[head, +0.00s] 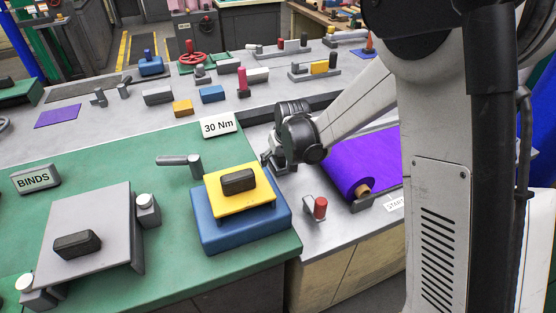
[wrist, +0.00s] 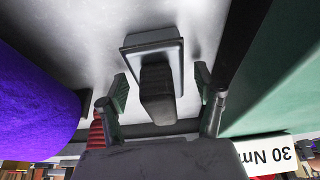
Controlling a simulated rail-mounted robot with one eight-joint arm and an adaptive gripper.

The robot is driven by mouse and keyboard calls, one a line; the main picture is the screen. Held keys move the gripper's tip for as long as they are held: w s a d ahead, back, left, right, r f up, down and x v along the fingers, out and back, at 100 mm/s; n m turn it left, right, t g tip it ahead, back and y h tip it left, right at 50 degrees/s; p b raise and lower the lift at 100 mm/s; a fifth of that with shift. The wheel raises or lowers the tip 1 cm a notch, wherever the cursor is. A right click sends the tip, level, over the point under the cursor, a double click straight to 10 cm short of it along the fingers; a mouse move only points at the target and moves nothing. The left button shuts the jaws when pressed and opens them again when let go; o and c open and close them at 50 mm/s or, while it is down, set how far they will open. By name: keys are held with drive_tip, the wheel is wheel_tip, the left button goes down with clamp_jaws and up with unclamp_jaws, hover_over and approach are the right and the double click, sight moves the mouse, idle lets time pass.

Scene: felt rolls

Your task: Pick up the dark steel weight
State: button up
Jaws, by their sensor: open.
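In the wrist view a dark steel weight (wrist: 157,92), a block with a wider flanged base, stands on a pale grey surface. My gripper (wrist: 161,88) is open, with one finger on each side of the block and visible gaps between. In the head view my gripper (head: 268,163) is low over the grey bench, between the green mat and the purple roll. The block between the fingers cannot be made out there. Other dark blocks lie on the yellow plate (head: 238,181) and on the grey plate (head: 77,244).
A purple felt roll (head: 338,162) lies right of my gripper. A red-topped post (head: 320,208) stands in front. A blue block (head: 245,231) carries the yellow plate (head: 213,206) on the green mat (head: 160,250). A "30 Nm" sign (head: 218,126) is just left.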

drive_tip(key=shift+c, duration=0.5)
drive_tip(key=c, duration=1.4)
wheel_tip(320, 180, up, 10)
drive_tip(key=shift+r+p, duration=0.1)
drive_tip(key=shift+p, duration=0.45)
